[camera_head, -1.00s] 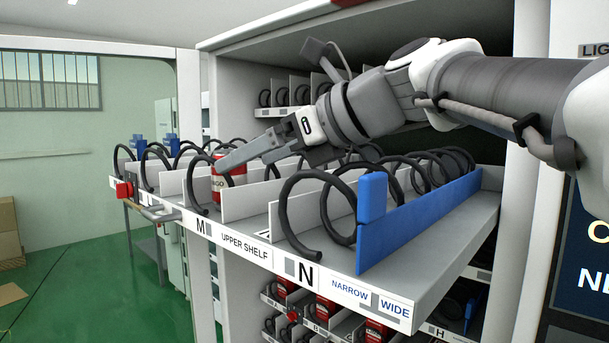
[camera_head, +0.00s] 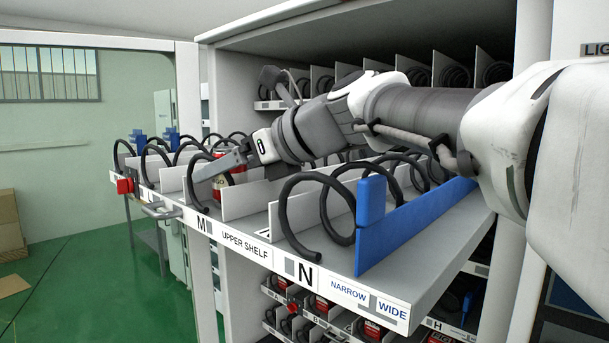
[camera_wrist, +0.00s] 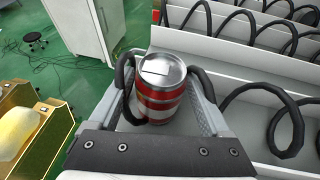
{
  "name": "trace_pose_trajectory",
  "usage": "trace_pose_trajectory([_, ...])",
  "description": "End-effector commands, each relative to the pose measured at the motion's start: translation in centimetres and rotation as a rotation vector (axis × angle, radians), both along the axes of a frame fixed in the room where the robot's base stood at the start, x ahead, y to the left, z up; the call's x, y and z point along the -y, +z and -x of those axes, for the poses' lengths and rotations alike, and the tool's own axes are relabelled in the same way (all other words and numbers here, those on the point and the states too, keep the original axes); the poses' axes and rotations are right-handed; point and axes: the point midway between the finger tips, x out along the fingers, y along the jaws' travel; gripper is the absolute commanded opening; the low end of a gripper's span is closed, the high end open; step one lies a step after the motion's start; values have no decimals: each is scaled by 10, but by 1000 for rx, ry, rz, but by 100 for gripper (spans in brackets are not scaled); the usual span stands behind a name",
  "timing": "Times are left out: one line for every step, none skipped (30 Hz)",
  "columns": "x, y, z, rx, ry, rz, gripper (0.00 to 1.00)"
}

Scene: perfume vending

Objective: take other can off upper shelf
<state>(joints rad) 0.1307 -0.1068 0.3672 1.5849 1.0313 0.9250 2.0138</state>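A red and silver can (camera_head: 234,178) stands upright in lane M of the upper shelf (camera_head: 247,243). It also shows in the wrist view (camera_wrist: 161,86), with its silver top facing up. A black spiral coil (camera_wrist: 125,82) passes close around it. My gripper (camera_head: 222,168) reaches in from the right at the can. In the wrist view my gripper's fingers (camera_wrist: 163,78) are spread, one on each side of the can, and I see no clear grip on it. The near finger covers part of the can in the head view.
White dividers (camera_head: 246,200) and more black coils (camera_head: 315,215) fill the shelf lanes. A blue guide (camera_head: 415,228) stands in lane N at the right. A red block (camera_head: 124,187) and a handle (camera_head: 160,211) are at the front left edge. Lower shelves hold red cans (camera_head: 322,305).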

Motion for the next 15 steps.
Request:
trace_pose_trajectory([0, 0, 0, 0, 0, 0, 71])
trace_pose_trajectory([0, 0, 0, 0, 0, 0, 66])
trace_pose_trajectory([0, 0, 0, 0, 0, 0, 59])
trace_pose_trajectory([0, 0, 0, 0, 0, 0, 53])
trace_pose_trajectory([0, 0, 0, 0, 0, 0, 48])
trace_pose_trajectory([0, 0, 0, 0, 0, 0, 41])
trace_pose_trajectory([0, 0, 0, 0, 0, 0, 35])
trace_pose_trajectory([0, 0, 0, 0, 0, 0, 30])
trace_pose_trajectory([0, 0, 0, 0, 0, 0, 23])
trace_pose_trajectory([0, 0, 0, 0, 0, 0, 17])
trace_pose_trajectory([0, 0, 0, 0, 0, 0, 12])
trace_pose_trajectory([0, 0, 0, 0, 0, 0, 5])
trace_pose_trajectory([0, 0, 0, 0, 0, -1, 0])
trace_pose_trajectory([0, 1, 0, 2, -1, 0, 0])
trace_pose_trajectory([0, 1, 0, 2, -1, 0, 0])
